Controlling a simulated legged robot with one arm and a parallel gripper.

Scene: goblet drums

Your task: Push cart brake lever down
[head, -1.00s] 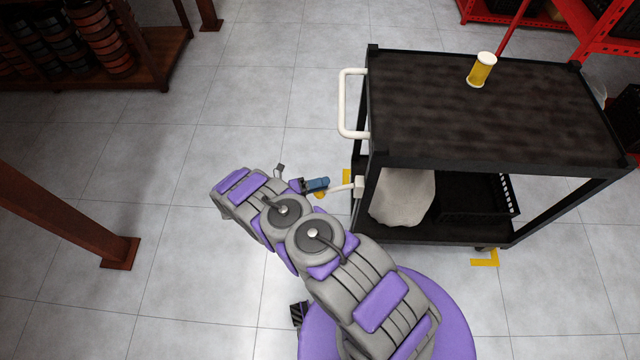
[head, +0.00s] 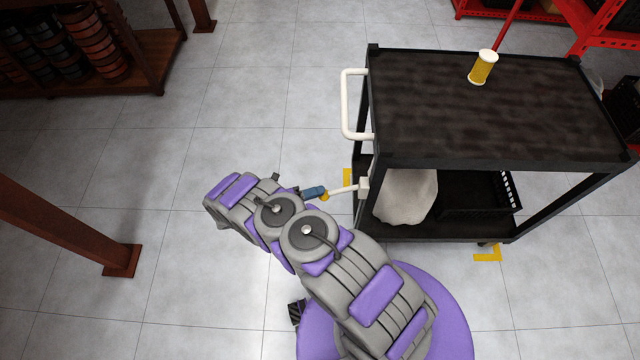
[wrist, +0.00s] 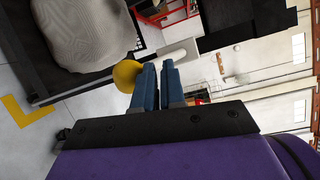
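The black cart (head: 480,155) stands right of centre in the head view. Its brake lever is a white bar (head: 345,189) sticking out left from a pale bracket on the cart's near left post, with a yellow knob (head: 324,197) at its end. My gripper (head: 318,192) is at the knob end of the lever. In the wrist view the yellow knob (wrist: 127,76) lies left of my blue fingers (wrist: 158,65), not between them. The white lever (wrist: 178,53) runs past the fingertips. The fingers are nearly together with a narrow gap. Contact with the lever is unclear.
A white push handle (head: 344,102) is on the cart's left end, above the lever. A brown post (head: 65,220) stands left. The floor between is clear.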

